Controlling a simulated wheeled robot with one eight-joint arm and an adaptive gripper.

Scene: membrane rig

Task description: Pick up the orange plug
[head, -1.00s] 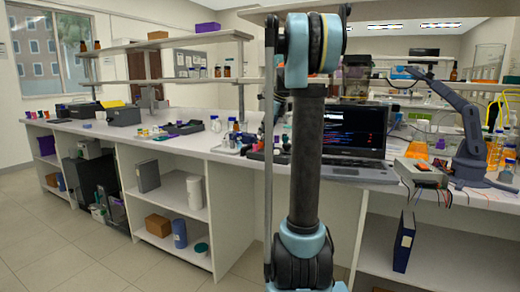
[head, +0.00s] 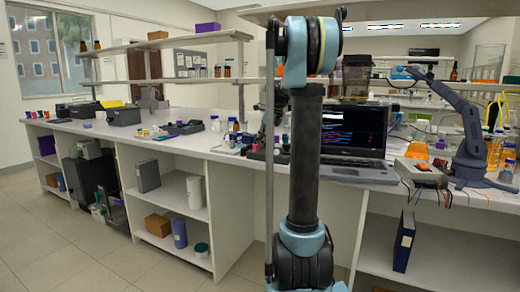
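I cannot make out the orange plug in the head view; small items on the bench are too small to tell apart. My arm stands upright in the middle of the picture and covers part of the bench. A dark shape shows just left of my arm, partly hidden behind it. It may be the end of my arm, but my gripper's fingers cannot be made out, nor whether they hold anything.
A long white bench (head: 85,128) runs across the room, with open shelves below. An open laptop (head: 352,145) stands right of my arm. Further right are a grey desk arm (head: 470,130), a wired box (head: 420,172) and an orange-filled flask (head: 417,150). Open floor lies at the lower left.

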